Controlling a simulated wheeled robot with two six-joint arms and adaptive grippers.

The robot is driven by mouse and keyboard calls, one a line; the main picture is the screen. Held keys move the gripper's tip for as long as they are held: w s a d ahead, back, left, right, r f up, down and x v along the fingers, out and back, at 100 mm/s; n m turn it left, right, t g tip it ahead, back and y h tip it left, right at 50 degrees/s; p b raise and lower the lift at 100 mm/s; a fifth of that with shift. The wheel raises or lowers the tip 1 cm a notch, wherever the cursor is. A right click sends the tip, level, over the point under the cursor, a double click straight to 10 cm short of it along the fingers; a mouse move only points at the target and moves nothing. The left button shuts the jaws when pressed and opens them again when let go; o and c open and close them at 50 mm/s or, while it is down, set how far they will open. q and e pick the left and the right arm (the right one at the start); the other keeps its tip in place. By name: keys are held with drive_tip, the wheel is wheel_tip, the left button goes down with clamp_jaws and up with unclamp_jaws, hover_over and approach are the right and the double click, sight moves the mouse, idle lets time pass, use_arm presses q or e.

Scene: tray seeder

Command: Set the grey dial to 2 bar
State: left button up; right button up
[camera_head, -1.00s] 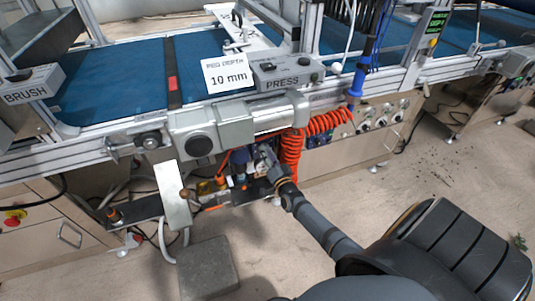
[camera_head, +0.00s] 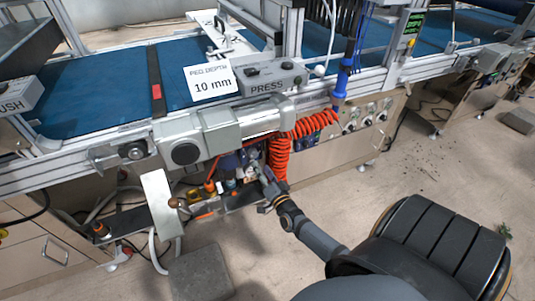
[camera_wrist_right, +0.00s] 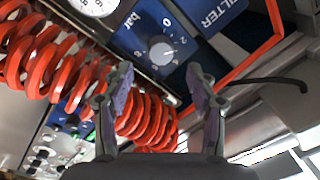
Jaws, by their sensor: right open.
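The grey dial (camera_wrist_right: 163,52) is a round knob on a blue panel (camera_wrist_right: 140,38) marked "bar" with a ring of numbers, in the right wrist view. Its pointer mark is too small to read surely. My right gripper (camera_wrist_right: 160,84) is open and empty, its two fingertips apart on either side below the dial in the picture, not visibly touching it. In the head view my right gripper (camera_head: 263,180) is low under the bench edge, beside the orange coiled hose, and the dial cannot be made out there. My left gripper is not in view.
The orange coiled hose (camera_head: 279,157) hangs close to the right gripper; it fills the left of the wrist view (camera_wrist_right: 60,65). A white gauge (camera_wrist_right: 95,4) and a "FILTER" label (camera_wrist_right: 215,14) flank the panel. The press box (camera_head: 268,78) sits above on the conveyor.

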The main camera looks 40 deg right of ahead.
drive_tip(key=v, duration=0.6)
idle(0.3)
